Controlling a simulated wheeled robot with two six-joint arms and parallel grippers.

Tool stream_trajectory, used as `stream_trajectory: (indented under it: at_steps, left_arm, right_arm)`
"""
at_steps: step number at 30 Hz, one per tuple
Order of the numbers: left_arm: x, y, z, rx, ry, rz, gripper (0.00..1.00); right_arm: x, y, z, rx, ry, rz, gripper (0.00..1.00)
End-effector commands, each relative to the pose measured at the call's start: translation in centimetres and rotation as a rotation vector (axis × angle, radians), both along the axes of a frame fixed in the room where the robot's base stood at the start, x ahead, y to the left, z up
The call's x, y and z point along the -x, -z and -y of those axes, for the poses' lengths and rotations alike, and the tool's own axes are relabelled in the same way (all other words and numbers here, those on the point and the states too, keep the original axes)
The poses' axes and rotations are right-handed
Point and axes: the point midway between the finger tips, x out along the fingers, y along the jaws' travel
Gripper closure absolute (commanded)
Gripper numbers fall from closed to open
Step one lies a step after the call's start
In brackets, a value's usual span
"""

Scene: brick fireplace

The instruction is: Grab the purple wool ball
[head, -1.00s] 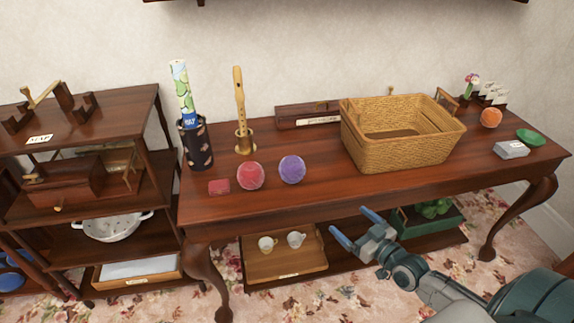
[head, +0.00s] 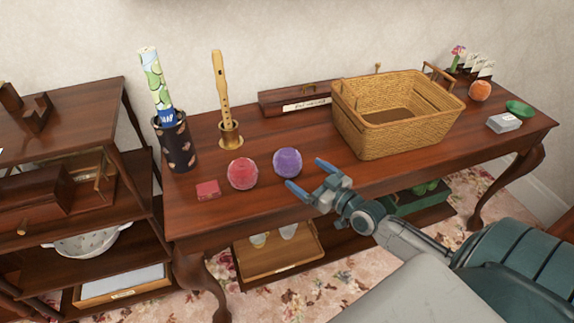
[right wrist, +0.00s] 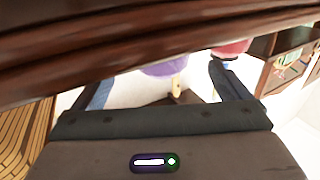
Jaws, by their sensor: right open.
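The purple wool ball (head: 287,162) rests on the dark wooden table (head: 245,213) near its front edge, just right of the red wool ball (head: 242,174). My right gripper (head: 305,175) is open and empty, its fingers pointing toward the purple ball from the front right, apart from it. In the right wrist view, the purple ball (right wrist: 163,69) shows partly between the open fingers (right wrist: 160,92), beyond the brown table edge, which hides much of it. The red ball (right wrist: 230,48) is beside the right-hand finger there. My left gripper is not in view.
A wicker basket (head: 400,141) stands right of the purple ball. A small red box (head: 207,190), a dark cylinder holder (head: 176,146) and a recorder in a brass stand (head: 230,134) are to the left. A lower shelf holds a wooden tray (head: 277,262).

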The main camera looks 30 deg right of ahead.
Motion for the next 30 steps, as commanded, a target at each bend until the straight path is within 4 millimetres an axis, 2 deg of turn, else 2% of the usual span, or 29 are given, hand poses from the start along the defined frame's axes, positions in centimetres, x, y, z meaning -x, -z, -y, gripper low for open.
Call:
stream_trajectory:
  at_steps: [7, 16, 26, 30]
  left_arm:
    - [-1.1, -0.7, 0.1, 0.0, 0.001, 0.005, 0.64]
    - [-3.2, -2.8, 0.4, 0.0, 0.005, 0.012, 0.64]
    - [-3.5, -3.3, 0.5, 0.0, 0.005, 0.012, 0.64]
    - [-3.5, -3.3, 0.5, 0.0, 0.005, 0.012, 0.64]
  right_arm:
    - [-1.3, 0.0, -0.3, -0.003, 0.001, 0.0, 0.04]
    - [-5.0, -0.2, -1.1, -0.003, 0.002, 0.001, 0.04]
    - [-5.6, -0.3, -1.3, 0.0, 0.0, -0.001, 0.04]
    - [-5.6, -0.3, -1.3, 0.0, 0.0, -0.001, 0.28]
